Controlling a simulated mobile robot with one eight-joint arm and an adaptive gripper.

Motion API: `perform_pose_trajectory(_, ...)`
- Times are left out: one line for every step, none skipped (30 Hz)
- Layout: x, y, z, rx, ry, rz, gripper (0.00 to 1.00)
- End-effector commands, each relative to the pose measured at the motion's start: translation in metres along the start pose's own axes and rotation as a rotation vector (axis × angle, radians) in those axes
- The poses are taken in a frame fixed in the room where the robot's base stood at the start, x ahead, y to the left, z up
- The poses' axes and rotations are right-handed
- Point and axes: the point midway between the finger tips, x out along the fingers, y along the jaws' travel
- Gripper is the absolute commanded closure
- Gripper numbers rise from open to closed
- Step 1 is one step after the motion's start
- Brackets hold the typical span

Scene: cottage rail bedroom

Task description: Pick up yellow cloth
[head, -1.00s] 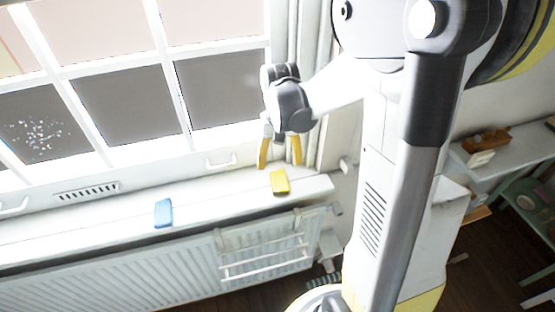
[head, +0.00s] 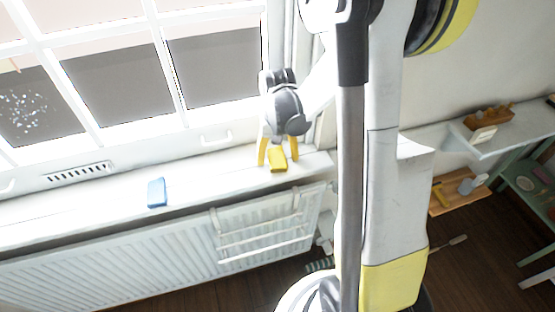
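The yellow cloth (head: 278,161) is a small folded block lying on the white window sill (head: 110,201), near the sill's right end. My gripper (head: 278,157) points down over it with its yellow fingers apart. One finger shows on the left side of the cloth and the other on its right. I cannot tell whether the fingers touch the cloth.
A blue cloth (head: 157,192) lies on the sill to the left. A white radiator (head: 130,275) with a rail rack (head: 262,238) is below the sill. The window (head: 120,80) rises behind. Shelves with small objects (head: 485,125) are at the right.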

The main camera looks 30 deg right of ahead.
Motion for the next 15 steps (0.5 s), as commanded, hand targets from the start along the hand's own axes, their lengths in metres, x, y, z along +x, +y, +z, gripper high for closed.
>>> perform_pose_trajectory(-0.0003, 0.0000, 0.0000, 0.000, 0.000, 0.000, 0.40)
perform_pose_trajectory(-0.0003, 0.0000, 0.0000, 0.000, 0.000, 0.000, 0.50)
perform_pose_trajectory(-0.0004, 0.0000, 0.0000, 0.000, 0.000, 0.000, 0.62)
perform_pose_trajectory(-0.0004, 0.0000, 0.0000, 0.000, 0.000, 0.000, 0.71)
perform_pose_trajectory(-0.0004, 0.0000, 0.0001, 0.000, 0.000, 0.000, 0.77)
perform_pose_trajectory(-0.0004, 0.0000, 0.0001, 0.000, 0.000, 0.000, 0.77)
perform_pose_trajectory(-0.0003, 0.0000, 0.0001, 0.000, 0.000, 0.000, 0.77)
perform_pose_trajectory(-0.0003, 0.0000, 0.0001, 0.000, 0.000, 0.000, 0.77)
perform_pose_trajectory(-0.0003, 0.0000, 0.0001, 0.000, 0.000, 0.000, 0.78)
perform_pose_trajectory(-0.0003, 0.0000, 0.0001, 0.000, 0.000, 0.000, 0.78)
perform_pose_trajectory(-0.0003, 0.0000, 0.0001, 0.000, 0.000, 0.000, 0.78)
perform_pose_trajectory(-0.0003, 0.0000, 0.0002, 0.000, 0.000, 0.000, 0.78)
perform_pose_trajectory(-0.0003, 0.0000, 0.0002, 0.000, 0.000, 0.000, 0.78)
perform_pose_trajectory(-0.0004, 0.0001, 0.0002, 0.000, 0.000, 0.000, 0.78)
perform_pose_trajectory(-0.0008, 0.0001, 0.0002, 0.000, 0.000, 0.000, 0.78)
